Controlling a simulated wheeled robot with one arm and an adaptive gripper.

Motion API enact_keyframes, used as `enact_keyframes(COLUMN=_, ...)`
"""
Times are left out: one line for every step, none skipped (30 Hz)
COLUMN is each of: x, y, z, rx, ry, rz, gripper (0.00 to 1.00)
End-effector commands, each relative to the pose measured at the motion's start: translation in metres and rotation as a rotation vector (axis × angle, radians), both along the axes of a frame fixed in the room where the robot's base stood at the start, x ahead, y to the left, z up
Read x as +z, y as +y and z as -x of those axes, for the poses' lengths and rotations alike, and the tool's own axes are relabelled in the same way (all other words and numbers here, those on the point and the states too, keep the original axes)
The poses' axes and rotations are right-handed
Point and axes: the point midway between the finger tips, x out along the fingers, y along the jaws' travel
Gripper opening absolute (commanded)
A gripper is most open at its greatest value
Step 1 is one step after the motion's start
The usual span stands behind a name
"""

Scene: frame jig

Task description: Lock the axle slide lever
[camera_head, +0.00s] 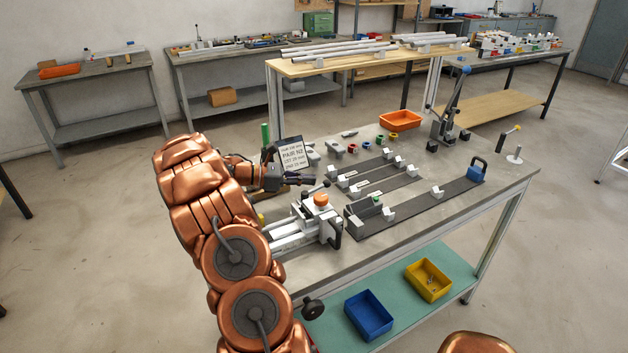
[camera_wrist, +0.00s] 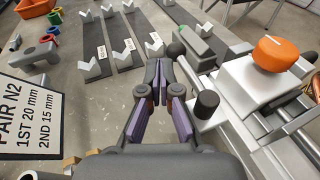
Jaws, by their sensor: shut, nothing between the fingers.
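The slide unit (camera_head: 318,222) is a pale metal block on twin rails with an orange knob (camera_head: 321,199) on top; the knob also shows in the wrist view (camera_wrist: 275,53). A dark-tipped lever (camera_wrist: 207,104) stands beside the block, close to the right of my gripper (camera_wrist: 163,70). Another dark knob (camera_wrist: 176,50) lies just beyond the fingertips. I cannot tell which is the axle slide lever, nor whether it is locked. My gripper (camera_head: 309,180) is shut and empty, above the bench on the block's far side. Whether it touches a lever is unclear.
A sign reading PAIR N2 (camera_head: 293,154) stands close to my gripper. Dark rails with pale V-blocks (camera_head: 388,213) lie to the right. An orange bin (camera_head: 400,120) and a lever press (camera_head: 450,110) stand farther back. Bare bench top (camera_head: 470,215) shows at the right front.

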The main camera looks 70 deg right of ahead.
Motion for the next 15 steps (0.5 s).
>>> enact_keyframes(x=0.001, y=0.004, z=-0.01, rx=0.005, ry=-0.001, rz=0.0, gripper=0.0)
enact_keyframes(x=0.002, y=0.006, z=-0.015, rx=0.006, ry=-0.001, rz=0.001, gripper=0.0)
enact_keyframes(x=0.004, y=0.009, z=-0.022, rx=0.005, ry=-0.001, rz=0.002, gripper=0.0)
enact_keyframes(x=0.005, y=0.012, z=-0.028, rx=0.004, ry=0.0, rz=0.002, gripper=0.0)
enact_keyframes(x=0.007, y=0.015, z=-0.033, rx=0.003, ry=0.0, rz=0.002, gripper=0.0)
enact_keyframes(x=0.008, y=0.018, z=-0.04, rx=0.004, ry=-0.002, rz=0.001, gripper=0.0)
enact_keyframes(x=0.009, y=0.02, z=-0.045, rx=0.005, ry=-0.002, rz=0.002, gripper=0.0)
enact_keyframes(x=0.011, y=0.022, z=-0.05, rx=0.005, ry=-0.004, rz=0.003, gripper=0.0)
enact_keyframes(x=0.012, y=0.025, z=-0.056, rx=0.005, ry=-0.004, rz=0.004, gripper=0.0)
enact_keyframes(x=0.013, y=0.027, z=-0.06, rx=0.004, ry=-0.003, rz=0.003, gripper=0.0)
enact_keyframes(x=0.014, y=0.029, z=-0.064, rx=0.004, ry=-0.001, rz=0.002, gripper=0.0)
enact_keyframes(x=0.015, y=0.032, z=-0.069, rx=0.003, ry=0.0, rz=0.002, gripper=0.0)
enact_keyframes(x=0.016, y=0.033, z=-0.071, rx=0.002, ry=0.0, rz=0.002, gripper=0.0)
enact_keyframes(x=0.016, y=0.035, z=-0.074, rx=0.001, ry=0.0, rz=0.001, gripper=0.0)
enact_keyframes(x=0.017, y=0.036, z=-0.078, rx=0.002, ry=0.0, rz=0.002, gripper=0.0)
